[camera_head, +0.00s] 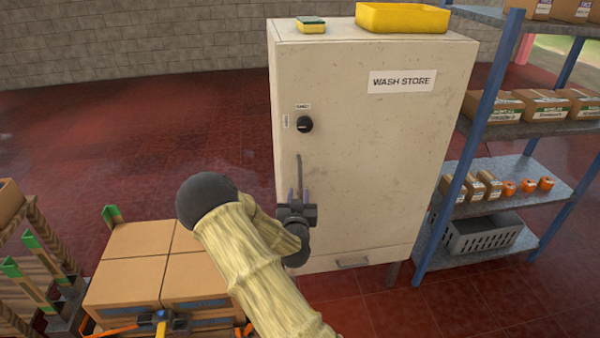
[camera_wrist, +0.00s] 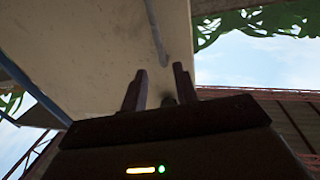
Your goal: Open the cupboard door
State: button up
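The cupboard (camera_head: 380,130) is a tall cream cabinet with a "WASH STORE" label, and its door is shut. A black round knob (camera_head: 305,124) sits at the upper left of the door. Below it is a thin grey upright bar handle (camera_head: 299,170), which also shows in the wrist view (camera_wrist: 155,30). My gripper (camera_head: 298,196) is at the handle's lower end, close to the door. In the wrist view the two fingers (camera_wrist: 158,88) stand apart with a gap between them, the handle running up beyond. I cannot tell whether they touch it.
A yellow tray (camera_head: 402,18) and a sponge (camera_head: 311,25) lie on the cupboard's top. A blue-framed shelf (camera_head: 490,125) with boxes stands close on the right. Stacked cardboard boxes (camera_head: 140,262) are at the lower left. Red floor (camera_head: 130,130) is clear left of the cupboard.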

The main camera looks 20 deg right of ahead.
aim_at(300, 174)
jog(key=p+x, duration=0.1)
jog(key=x, duration=1)
jog(key=shift+w+d, duration=0.1)
jog(key=shift+w, duration=0.1)
grip_shut()
